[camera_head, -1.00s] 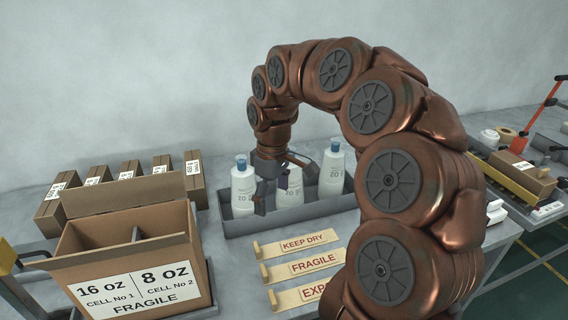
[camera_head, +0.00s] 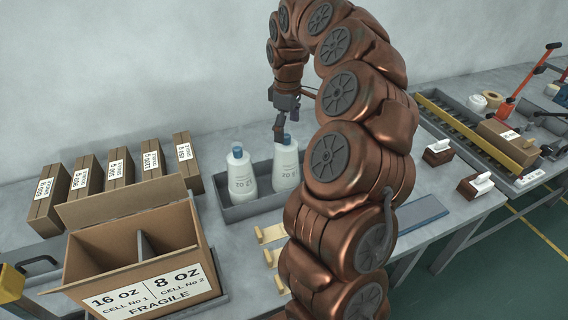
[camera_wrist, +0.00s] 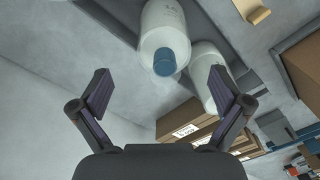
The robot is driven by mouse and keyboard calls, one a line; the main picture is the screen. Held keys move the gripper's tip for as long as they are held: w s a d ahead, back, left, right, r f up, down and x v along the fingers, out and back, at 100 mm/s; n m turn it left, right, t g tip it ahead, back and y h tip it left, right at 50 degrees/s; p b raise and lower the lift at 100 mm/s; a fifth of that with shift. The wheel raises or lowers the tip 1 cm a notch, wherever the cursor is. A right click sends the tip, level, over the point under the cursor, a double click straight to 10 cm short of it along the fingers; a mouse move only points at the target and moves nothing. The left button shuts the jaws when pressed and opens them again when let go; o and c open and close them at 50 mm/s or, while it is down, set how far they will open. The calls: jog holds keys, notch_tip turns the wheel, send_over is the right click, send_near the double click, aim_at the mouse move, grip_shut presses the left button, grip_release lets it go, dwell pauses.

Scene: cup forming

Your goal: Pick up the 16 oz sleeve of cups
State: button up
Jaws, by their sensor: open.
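Two white sleeves with blue caps stand upright in a grey tray (camera_head: 242,214) in the head view: a left one (camera_head: 241,178) and a right one (camera_head: 286,172). Their upside-down size labels are too small to read surely. My gripper (camera_head: 280,128) is above the tray, close to the right sleeve's blue cap. In the wrist view my gripper (camera_wrist: 160,88) is open with nothing between its fingers. One sleeve (camera_wrist: 163,30) points its blue cap toward the gap, beyond the fingertips. Another sleeve (camera_wrist: 204,65) is partly behind the right finger. My arm hides the tray's right part.
An open divided carton (camera_head: 135,275) marked 16 oz and 8 oz stands at the front left. Several closed brown boxes (camera_head: 118,170) stand behind it. Wooden label strips (camera_head: 272,234) lie in front of the tray, mostly hidden by my arm. A second bench (camera_head: 490,125) holds tools at right.

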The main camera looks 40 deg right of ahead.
aim_at(286, 148)
jog(key=shift+a+f, duration=0.3)
jog(key=shift+f, duration=0.6)
jog(key=shift+s+f+p, duration=0.1)
jog(key=shift+f+p, duration=1.15)
jog(key=shift+f, duration=1.3)
jog(key=c, duration=1.5)
